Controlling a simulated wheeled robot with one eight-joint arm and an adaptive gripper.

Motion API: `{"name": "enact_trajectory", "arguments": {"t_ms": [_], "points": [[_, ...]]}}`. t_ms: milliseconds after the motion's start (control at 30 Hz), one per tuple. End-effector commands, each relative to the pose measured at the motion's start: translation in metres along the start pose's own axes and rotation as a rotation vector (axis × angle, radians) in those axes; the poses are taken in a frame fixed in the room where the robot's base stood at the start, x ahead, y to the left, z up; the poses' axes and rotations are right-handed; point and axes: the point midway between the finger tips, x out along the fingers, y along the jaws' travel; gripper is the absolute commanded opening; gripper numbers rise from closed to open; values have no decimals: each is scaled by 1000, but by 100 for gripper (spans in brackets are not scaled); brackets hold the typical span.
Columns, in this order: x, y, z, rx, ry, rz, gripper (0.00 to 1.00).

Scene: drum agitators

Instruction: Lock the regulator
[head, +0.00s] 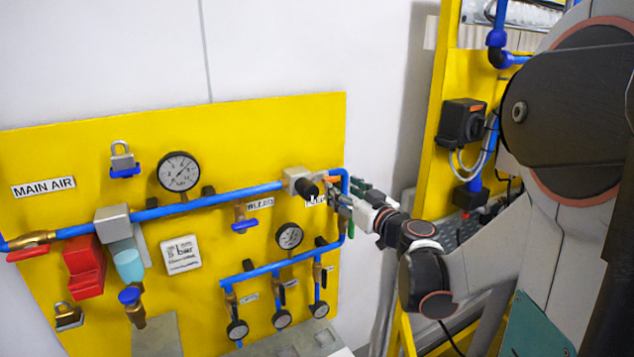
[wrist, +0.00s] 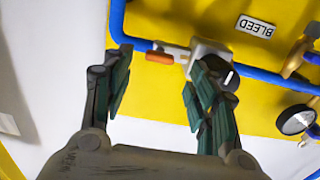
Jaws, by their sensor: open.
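The regulator appears to be the pale grey block (head: 298,181) with a black knob (head: 309,190), on the upper blue pipe at the panel's right side. In the wrist view the block (wrist: 207,49) carries a short orange-tipped piece (wrist: 160,57) on its left. The dark knob (wrist: 231,78) is partly hidden by my right finger. My gripper (head: 341,193) is open and empty at the panel's right edge, just right of the block. In the wrist view its spread fingers (wrist: 160,75) flank the orange tip, which shows beyond them; I cannot tell whether anything touches.
The yellow panel (head: 230,130) carries gauges (head: 179,171), blue pipes, a red-handled valve (head: 28,253) and padlocks (head: 122,158). The blue pipe bends (head: 346,187) close to my gripper. A second yellow frame (head: 455,90) stands at right. White wall lies between them.

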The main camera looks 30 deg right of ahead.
Motion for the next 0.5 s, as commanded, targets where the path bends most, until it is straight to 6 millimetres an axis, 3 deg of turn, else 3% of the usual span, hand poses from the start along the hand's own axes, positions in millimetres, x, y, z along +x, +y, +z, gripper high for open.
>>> {"name": "enact_trajectory", "arguments": {"t_ms": [200,500], "points": [[38,0,-1,0,0,-1,53],[56,0,0,0,0,1,53]]}}
